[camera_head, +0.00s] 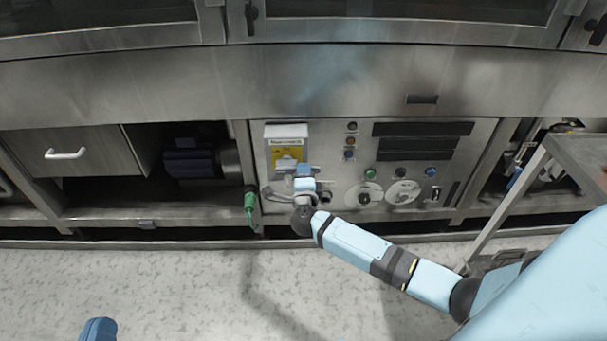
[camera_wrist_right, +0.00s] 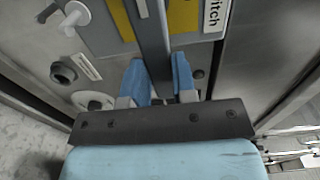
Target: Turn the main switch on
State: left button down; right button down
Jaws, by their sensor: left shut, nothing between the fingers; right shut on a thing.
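The main switch shows in the right wrist view as a dark grey bar (camera_wrist_right: 152,40) in front of a yellow and white label, on which only "itch" is readable. My right gripper (camera_wrist_right: 161,80) has its blue fingers on both sides of this bar and is shut on it. In the head view, my right gripper (camera_head: 303,183) is at the panel's left part, just below the yellow label (camera_head: 287,157); the gripper and wrist hide the bar there. My left gripper (camera_head: 98,329) shows only as a blue tip at the bottom left, shut and empty, away from the panel.
The steel control panel (camera_head: 335,150) carries round dials, coloured buttons and dark displays. A green-handled part (camera_head: 250,203) hangs just left of the panel. A drawer (camera_head: 75,155) is further left, and a steel frame (camera_head: 510,200) stands at right. The speckled floor (camera_head: 190,285) in front is clear.

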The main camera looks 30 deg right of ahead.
jog(key=shift+f, duration=0.1)
pick_arm(q)
jog(key=shift+d+f+g+b, duration=0.1)
jog(key=shift+f+g+b, duration=0.5)
jog(key=shift+f+b, duration=0.6)
pick_arm(e)
jog(key=shift+w+a+f+m, duration=0.15)
jog(key=shift+f+m, duration=0.3)
jog(key=shift+m, duration=0.7)
jog(key=shift+a+f+m, duration=0.15)
jog(key=shift+f+m, duration=0.3)
jog(key=shift+m, duration=0.75)
jog(key=shift+w+a+f+m, duration=0.15)
jog(key=shift+f+m, duration=0.3)
jog(key=shift+m, duration=0.7)
pick_arm(q)
jog(key=shift+f, duration=0.2)
pick_arm(e)
jog(key=shift+s, duration=0.1)
jog(key=c, duration=0.9)
grip_release()
pick_arm(q)
jog(key=shift+r, duration=0.1)
